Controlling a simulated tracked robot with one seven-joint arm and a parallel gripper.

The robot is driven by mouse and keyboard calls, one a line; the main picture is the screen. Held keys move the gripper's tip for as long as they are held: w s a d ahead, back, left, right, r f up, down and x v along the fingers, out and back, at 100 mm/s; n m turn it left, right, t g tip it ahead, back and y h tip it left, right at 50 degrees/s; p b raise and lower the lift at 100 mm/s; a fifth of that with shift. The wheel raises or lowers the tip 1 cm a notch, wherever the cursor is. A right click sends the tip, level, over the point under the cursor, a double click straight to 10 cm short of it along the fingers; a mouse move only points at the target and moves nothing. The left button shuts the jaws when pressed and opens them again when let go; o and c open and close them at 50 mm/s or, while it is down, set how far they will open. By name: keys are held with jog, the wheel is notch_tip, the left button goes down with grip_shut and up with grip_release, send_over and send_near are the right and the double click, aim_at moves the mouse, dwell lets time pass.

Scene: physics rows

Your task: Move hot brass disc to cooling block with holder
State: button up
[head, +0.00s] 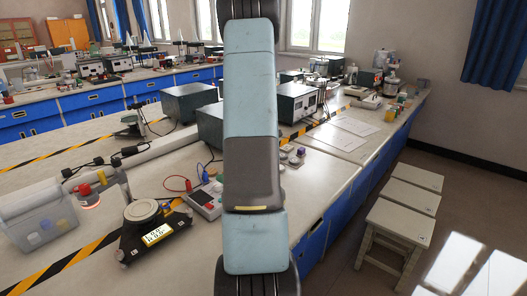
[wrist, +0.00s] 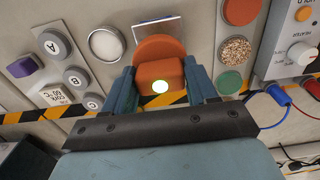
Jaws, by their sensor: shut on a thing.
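In the wrist view, my gripper (wrist: 160,88) is shut on an orange block (wrist: 160,70), one finger on each side. No disc can be clearly picked out as the hot brass one, nor any block as the cooling block. In the head view my arm hides the gripper and what it holds.
In the wrist view, a red-orange disc (wrist: 240,10), a speckled disc (wrist: 235,51) and a green disc (wrist: 230,82) lie right of the gripper. A white round dish (wrist: 104,45) is left. A control box (wrist: 292,40) stands at right. In the head view, a clear bin (head: 38,222) is left.

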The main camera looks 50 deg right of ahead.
jog(key=shift+f, duration=1.75)
jog(key=shift+s+f, duration=0.1)
jog(key=shift+f, duration=0.65)
dwell(1.7)
jog(key=shift+r, duration=0.15)
jog(key=shift+r, duration=3.4)
